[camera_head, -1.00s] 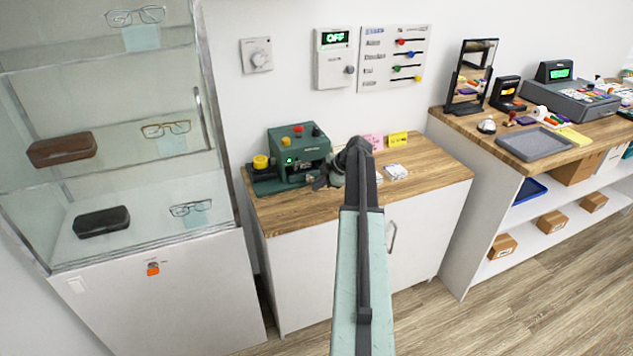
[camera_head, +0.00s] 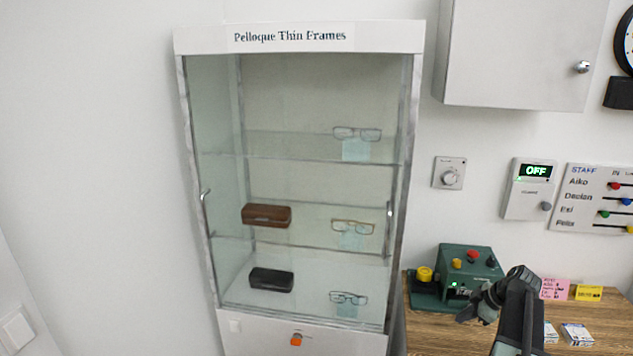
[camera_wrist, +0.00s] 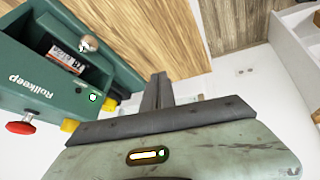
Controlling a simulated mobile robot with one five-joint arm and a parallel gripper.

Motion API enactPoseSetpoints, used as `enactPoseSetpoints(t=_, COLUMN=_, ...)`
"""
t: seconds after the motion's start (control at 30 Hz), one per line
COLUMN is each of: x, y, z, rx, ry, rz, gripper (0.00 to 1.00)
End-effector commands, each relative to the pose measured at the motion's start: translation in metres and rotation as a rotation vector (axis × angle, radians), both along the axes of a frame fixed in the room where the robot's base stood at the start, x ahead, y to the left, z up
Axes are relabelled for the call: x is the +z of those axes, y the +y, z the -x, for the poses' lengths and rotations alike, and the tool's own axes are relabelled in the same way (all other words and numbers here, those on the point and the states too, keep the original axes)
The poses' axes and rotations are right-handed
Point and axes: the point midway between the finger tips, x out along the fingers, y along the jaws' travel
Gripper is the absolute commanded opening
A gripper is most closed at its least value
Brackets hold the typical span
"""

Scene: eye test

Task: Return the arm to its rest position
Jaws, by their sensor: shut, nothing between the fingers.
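The green machine also shows close by at the left of the wrist view (camera_wrist: 38,75), with a red knob and yellow parts. In the head view part of my arm runs from the gripper to the bottom edge.
A glass cabinet (camera_head: 300,42) with spectacles and two cases stands left of the counter (camera_head: 440,335). A white wall cupboard (camera_head: 515,50) hangs at upper right. A pink card (camera_head: 554,289) and a yellow card (camera_head: 588,293) stand on the counter.

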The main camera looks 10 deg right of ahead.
Motion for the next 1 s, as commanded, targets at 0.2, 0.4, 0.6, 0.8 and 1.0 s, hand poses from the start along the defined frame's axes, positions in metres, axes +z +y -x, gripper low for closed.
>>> enactPoseSetpoints(t=0.2, x=-0.020, y=0.202, z=-0.012, rx=-0.268, ry=0.321, rz=-0.090, gripper=0.00)
enactPoseSetpoints(t=0.4, x=-0.030, y=0.348, z=0.024, rx=-0.627, ry=0.516, rz=-0.033, gripper=0.00)
enactPoseSetpoints(t=0.6, x=-0.032, y=0.407, z=0.051, rx=-0.846, ry=0.545, rz=0.016, gripper=0.00)
enactPoseSetpoints(t=0.8, x=-0.032, y=0.412, z=0.052, rx=-0.879, ry=0.545, rz=0.020, gripper=0.00)
enactPoseSetpoints(t=1.0, x=-0.032, y=0.412, z=0.052, rx=-0.877, ry=0.545, rz=0.019, gripper=0.00)
